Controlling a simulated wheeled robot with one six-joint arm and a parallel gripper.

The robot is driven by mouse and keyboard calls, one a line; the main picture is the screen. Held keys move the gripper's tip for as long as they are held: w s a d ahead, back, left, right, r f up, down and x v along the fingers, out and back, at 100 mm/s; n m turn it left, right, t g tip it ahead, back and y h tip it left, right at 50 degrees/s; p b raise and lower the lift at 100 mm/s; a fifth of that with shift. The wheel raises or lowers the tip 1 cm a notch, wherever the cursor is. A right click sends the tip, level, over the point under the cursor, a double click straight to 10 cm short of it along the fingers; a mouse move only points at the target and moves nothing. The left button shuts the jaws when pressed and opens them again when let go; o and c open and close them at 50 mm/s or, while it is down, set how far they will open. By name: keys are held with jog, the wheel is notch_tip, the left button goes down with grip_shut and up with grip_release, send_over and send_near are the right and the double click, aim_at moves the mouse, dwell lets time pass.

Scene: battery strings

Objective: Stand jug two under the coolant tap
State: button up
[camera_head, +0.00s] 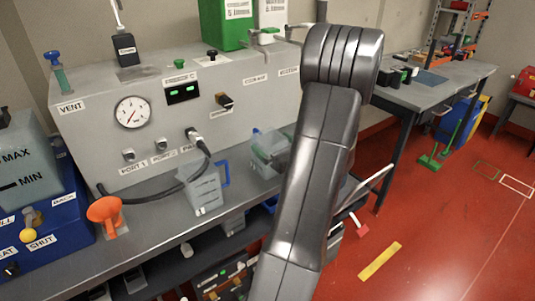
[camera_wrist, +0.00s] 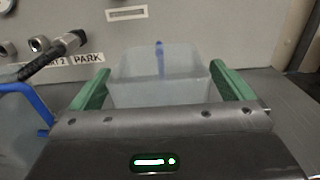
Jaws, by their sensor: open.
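A translucent jug (camera_wrist: 155,95) with a blue handle (camera_wrist: 160,60) at its far side stands against the panel in the wrist view. My gripper (camera_wrist: 160,72) is open, with a green finger on each side of this jug; I cannot tell whether they touch it. In the head view this jug (camera_head: 268,152) is partly hidden by my arm. A second translucent jug (camera_head: 205,192) with a blue handle stands to its left on the bench. Neither jug's number is readable. Grey taps (camera_head: 265,37) jut out at the panel's top by a green and a white container.
A grey panel (camera_head: 240,85) with a gauge and labelled ports backs the bench. A black hose (camera_head: 150,193) runs from a port to an orange funnel-like piece (camera_head: 104,212) at left. A blue unit (camera_head: 45,235) stands at far left. Red floor is open at right.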

aim_at(261, 135)
jog(key=x, duration=0.3)
jog(key=shift+w+a, duration=0.15)
jog(key=shift+c, duration=0.4)
jog(key=c, duration=1.3)
